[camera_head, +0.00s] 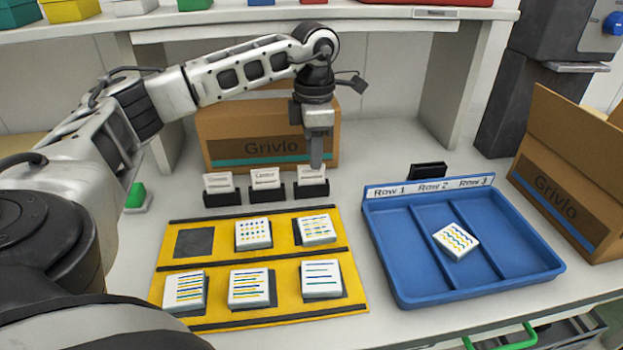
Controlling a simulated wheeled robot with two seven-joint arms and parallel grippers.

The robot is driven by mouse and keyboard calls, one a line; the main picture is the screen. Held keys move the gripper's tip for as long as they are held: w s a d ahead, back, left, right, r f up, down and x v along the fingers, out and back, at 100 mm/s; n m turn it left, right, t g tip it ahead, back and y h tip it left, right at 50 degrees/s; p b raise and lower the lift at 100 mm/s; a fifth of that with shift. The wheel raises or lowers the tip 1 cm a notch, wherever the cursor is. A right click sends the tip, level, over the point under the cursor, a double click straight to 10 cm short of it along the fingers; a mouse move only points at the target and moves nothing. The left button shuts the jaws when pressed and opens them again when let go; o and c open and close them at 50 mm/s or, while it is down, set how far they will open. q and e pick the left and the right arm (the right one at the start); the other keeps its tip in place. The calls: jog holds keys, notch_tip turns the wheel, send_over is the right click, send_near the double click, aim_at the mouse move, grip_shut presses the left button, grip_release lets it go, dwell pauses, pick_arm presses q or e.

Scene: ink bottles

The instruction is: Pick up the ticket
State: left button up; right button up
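Three white tickets stand upright in small black holders behind the yellow mat: a left ticket (219,183), a middle ticket (265,178) and a right ticket (311,175). My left gripper (316,166) points straight down at the right ticket, its fingertips overlapping the ticket's top edge in the picture. The fingers show edge-on, so I cannot tell whether they are apart or closed on it. The right ticket still stands in its holder (311,190). The print on the tickets is too small to read surely. My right gripper is out of view.
A yellow mat (216,259) holds several patterned white tiles and one bare dark square. A blue tray (400,250) marked Row 1 to Row 3 holds one tile (456,241). An empty-looking black holder (429,171) stands behind it. Cardboard boxes stand behind (220,125) and right (560,190).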

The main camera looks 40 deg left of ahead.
aim_at(306, 176)
pick_arm(q)
jog(key=f, duration=0.4)
jog(key=shift+s+a+f, duration=0.1)
jog(key=shift+s+f, duration=0.15)
jog(key=shift+s, duration=0.05)
grip_shut()
jog(key=shift+r, duration=0.1)
